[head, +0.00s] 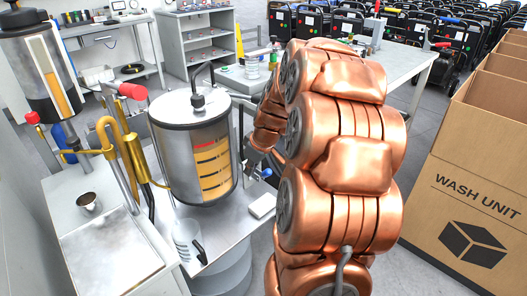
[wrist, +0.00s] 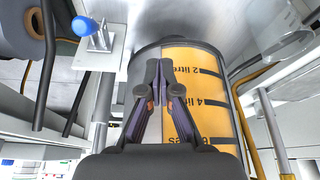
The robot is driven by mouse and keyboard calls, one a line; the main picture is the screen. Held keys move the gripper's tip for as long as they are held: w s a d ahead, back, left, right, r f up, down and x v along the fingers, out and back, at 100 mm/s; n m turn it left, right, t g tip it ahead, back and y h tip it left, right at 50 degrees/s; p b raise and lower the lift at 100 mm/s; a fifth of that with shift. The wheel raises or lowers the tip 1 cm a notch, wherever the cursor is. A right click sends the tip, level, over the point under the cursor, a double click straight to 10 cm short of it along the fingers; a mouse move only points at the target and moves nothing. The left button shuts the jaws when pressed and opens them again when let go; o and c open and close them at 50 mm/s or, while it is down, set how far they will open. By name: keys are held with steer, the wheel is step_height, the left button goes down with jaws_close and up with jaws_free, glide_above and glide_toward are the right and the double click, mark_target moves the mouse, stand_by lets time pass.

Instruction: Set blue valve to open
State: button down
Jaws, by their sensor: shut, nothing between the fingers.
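The blue valve (head: 267,173) shows as a small blue knob to the right of the steel tank in the head view. In the wrist view the blue valve (wrist: 83,26) is a rounded blue handle beside a metal fitting at the upper left. My gripper (wrist: 158,72) is shut and empty, its fingertips together in front of the tank's side. The fingertips are apart from the blue handle, to its lower right in the wrist view. In the head view my copper arm hides part of the area around the valve, and the gripper is seen only in part.
The steel tank (head: 166,150) has a yellow litre scale and stands close to my gripper. A small white block (head: 262,206) lies on the bench below. Red-handled brass pipework (head: 132,92) stands at left. A cardboard box (head: 470,190) stands at right.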

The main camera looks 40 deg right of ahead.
step_height(320, 180, up, 2)
steer(key=t+h+p, duration=0.1)
steer(key=p, duration=0.1)
glide_above(265, 175)
steer(key=s, duration=0.3)
steer(key=x, duration=0.9)
steer(key=shift+w+d+f+b, duration=0.2)
steer(key=shift+w+f+b, duration=0.05)
steer(key=shift+f+b, duration=0.1)
steer(key=shift+s+f+b, duration=0.1)
steer(key=shift+f+b, duration=0.05)
steer(key=shift+b, duration=0.6)
